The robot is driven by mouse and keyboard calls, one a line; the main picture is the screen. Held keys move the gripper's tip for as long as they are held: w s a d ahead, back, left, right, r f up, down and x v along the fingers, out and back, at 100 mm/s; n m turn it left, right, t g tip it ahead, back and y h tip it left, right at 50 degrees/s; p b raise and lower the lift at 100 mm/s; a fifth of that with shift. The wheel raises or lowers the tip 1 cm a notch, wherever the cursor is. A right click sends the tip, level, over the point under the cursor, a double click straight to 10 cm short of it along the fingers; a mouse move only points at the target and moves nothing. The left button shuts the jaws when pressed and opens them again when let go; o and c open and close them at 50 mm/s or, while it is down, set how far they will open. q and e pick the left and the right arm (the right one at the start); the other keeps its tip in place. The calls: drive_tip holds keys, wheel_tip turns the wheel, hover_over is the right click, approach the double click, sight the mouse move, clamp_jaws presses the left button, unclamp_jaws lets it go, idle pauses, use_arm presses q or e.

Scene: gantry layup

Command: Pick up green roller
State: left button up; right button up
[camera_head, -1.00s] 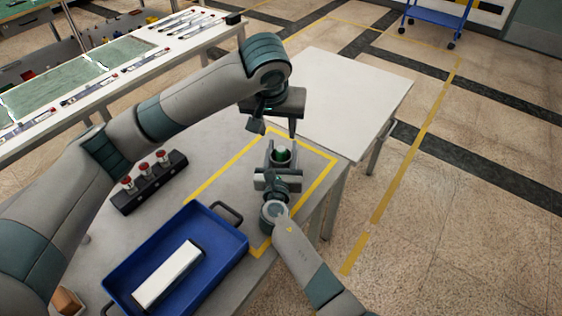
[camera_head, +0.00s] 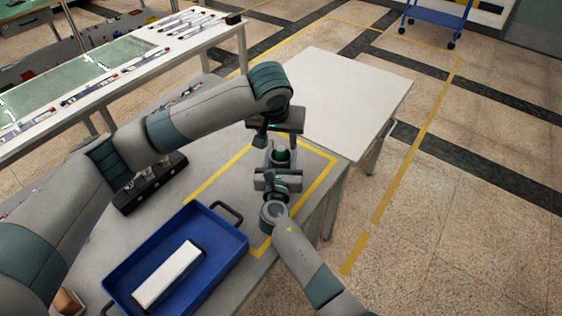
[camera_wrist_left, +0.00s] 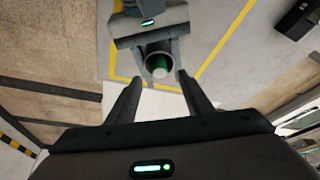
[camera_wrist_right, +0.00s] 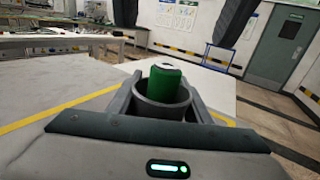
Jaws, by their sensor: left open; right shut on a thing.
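The green roller (camera_head: 281,155) stands upright in a grey cup-like holder (camera_wrist_right: 163,112) over the yellow-taped area. In the right wrist view its green body (camera_wrist_right: 172,92) rises above the holder's rim. My right gripper (camera_head: 283,163) is shut on the grey holder, its fingers on both sides. My left gripper (camera_head: 277,141) is open just above. In the left wrist view, its fingers (camera_wrist_left: 159,78) point toward the holder (camera_wrist_left: 157,52) and lie to either side of its lower edge, with the green inside. The left gripper does not visibly touch the roller.
A blue tray (camera_head: 228,240) with a white block (camera_head: 168,274) stands at the front of the grey table. A dark rack (camera_head: 150,188) lies partly behind my left arm. A bare white table (camera_head: 345,95) adjoins at the back right.

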sight(281, 150)
use_arm(q)
drive_tip(key=shift+x, duration=2.55)
drive_tip(key=shift+s, duration=0.1)
clamp_jaws()
